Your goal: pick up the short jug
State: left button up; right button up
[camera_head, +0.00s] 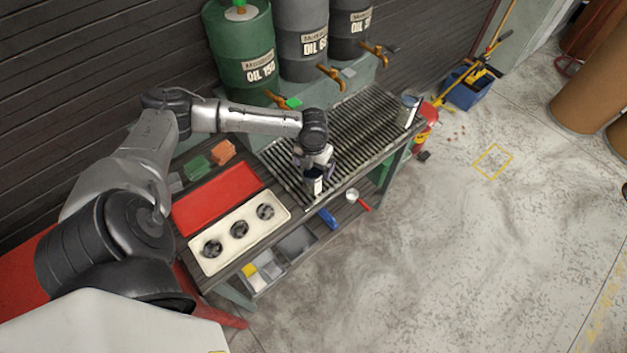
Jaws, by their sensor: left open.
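A small dark jug (315,187) with a pale label stands at the front edge of the slatted metal grate, directly under my left gripper. A second jug (409,112), grey metal with a dark top, stands at the right end of the grate, well away from the gripper. From its size and place, the near one looks like the short jug. My left gripper (315,170) is open and points down over the near jug. Its fingers hide the jug's upper part, and I cannot tell whether they touch it. My right gripper is not in view.
Oil barrels (243,50) with brass taps (333,77) stand behind the grate (347,125). A red tray (217,197) and a white tray (240,233) with three dark round parts lie left of the gripper. A shelf below holds tools. Open floor lies to the right.

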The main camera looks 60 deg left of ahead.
aim_at(313, 173)
pick_arm(q)
notch_tip(313, 173, down, 4)
jog(key=shift+s+f, duration=0.1)
jog(key=shift+f, duration=0.05)
jog(key=shift+c, duration=0.3)
jog(key=shift+c, duration=0.7)
jog(key=c, duration=0.8)
